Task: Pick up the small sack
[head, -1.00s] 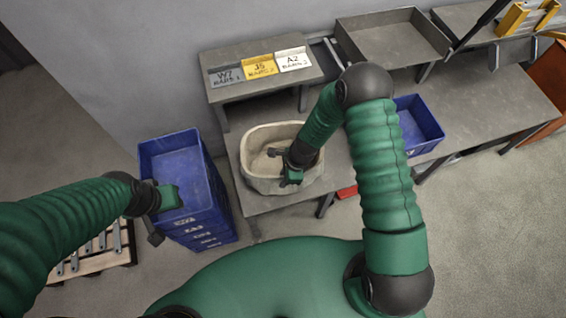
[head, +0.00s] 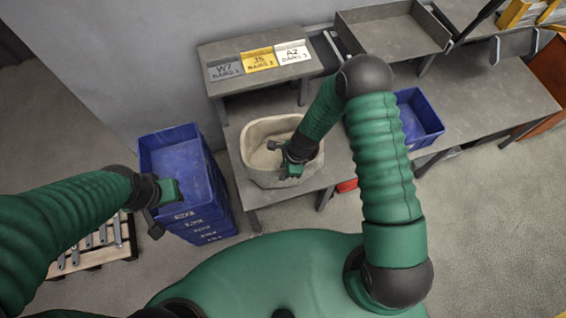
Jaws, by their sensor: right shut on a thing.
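The small sack (head: 265,180) is a beige, open-topped sack on the left end of the grey workbench. It stands upright with its mouth facing up. My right gripper (head: 284,163) is at the front right of its rim and is shut on it. The fingertips are partly hidden by the wrist. I cannot tell whether the sack's base is clear of the bench. My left gripper (head: 160,212) hangs over the near left side of the blue crates, apart from the sack. Its finger opening is not clear.
Stacked blue crates (head: 175,160) stand left of the bench (head: 320,180). A raised shelf with tags (head: 258,60) is behind the sack. A blue bin (head: 418,115) and a grey tray (head: 390,30) are to the right. A pallet with metal brackets (head: 95,250) is at lower left.

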